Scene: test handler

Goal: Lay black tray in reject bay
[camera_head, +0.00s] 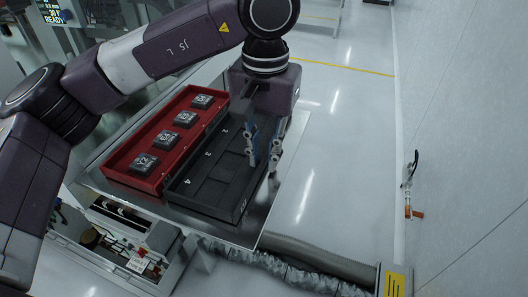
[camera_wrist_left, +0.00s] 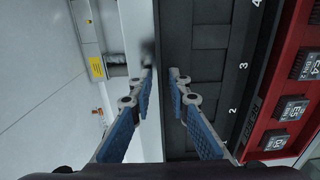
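The black tray (camera_head: 208,183) lies flat on a metal shelf, with numbered, empty recesses; one end is partly hidden by my left arm. My left gripper (camera_head: 264,160) points down at the tray's right long side. In the left wrist view its two blue-padded fingers (camera_wrist_left: 162,75) are apart, one on each side of the rim of the black tray (camera_wrist_left: 207,65). A gap shows between fingers and rim, so it appears not clamped. My right gripper is in neither view. I cannot identify the reject bay.
A red tray (camera_head: 130,181) holding several dark labelled chips stands close beside the black tray. The metal shelf (camera_head: 247,228) is bare along its right edge. A grey hose (camera_head: 300,262) runs below it. Open floor (camera_head: 335,165) lies to the right, before a pale wall (camera_head: 460,130).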

